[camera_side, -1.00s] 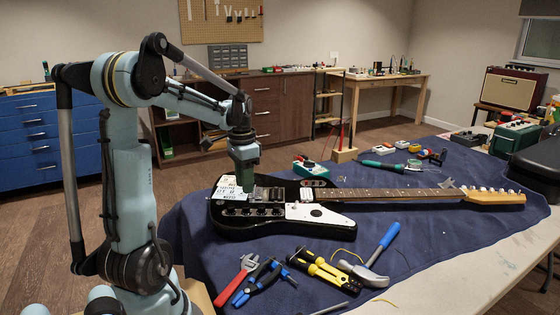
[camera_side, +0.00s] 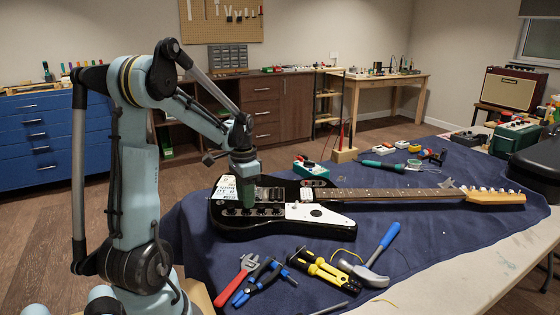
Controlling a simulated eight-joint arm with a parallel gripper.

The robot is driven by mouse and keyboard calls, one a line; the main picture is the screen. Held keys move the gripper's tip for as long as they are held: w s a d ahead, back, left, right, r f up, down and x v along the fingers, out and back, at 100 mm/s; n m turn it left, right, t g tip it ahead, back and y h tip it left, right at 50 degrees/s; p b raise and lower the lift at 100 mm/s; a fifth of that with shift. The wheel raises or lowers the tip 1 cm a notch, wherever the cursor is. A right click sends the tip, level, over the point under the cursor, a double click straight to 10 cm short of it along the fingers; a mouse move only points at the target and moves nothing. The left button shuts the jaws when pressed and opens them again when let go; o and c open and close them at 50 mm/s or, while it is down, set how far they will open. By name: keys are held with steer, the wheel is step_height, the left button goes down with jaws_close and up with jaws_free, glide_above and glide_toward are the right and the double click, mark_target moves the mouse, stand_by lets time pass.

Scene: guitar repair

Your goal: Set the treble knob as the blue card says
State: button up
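The black electric guitar (camera_side: 322,219) lies on the blue cloth, its neck to the right. A row of several dark knobs (camera_side: 263,212) runs along the near left part of its body. I cannot tell which is the treble knob or where any knob points. A pale card (camera_side: 227,188) with small writing, too small to read, is at the left end of the body, partly behind my gripper. My gripper (camera_side: 245,206) points down at the knob row, its tips low over the left part of it. I cannot see whether it touches a knob or how its fingers stand.
The blue cloth (camera_side: 440,225) is bare at the right front.

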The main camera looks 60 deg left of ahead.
steer(key=shift+f, duration=1.4)
stand_by(0.4)
steer(key=shift+r, duration=0.15)
steer(key=shift+c, duration=0.5)
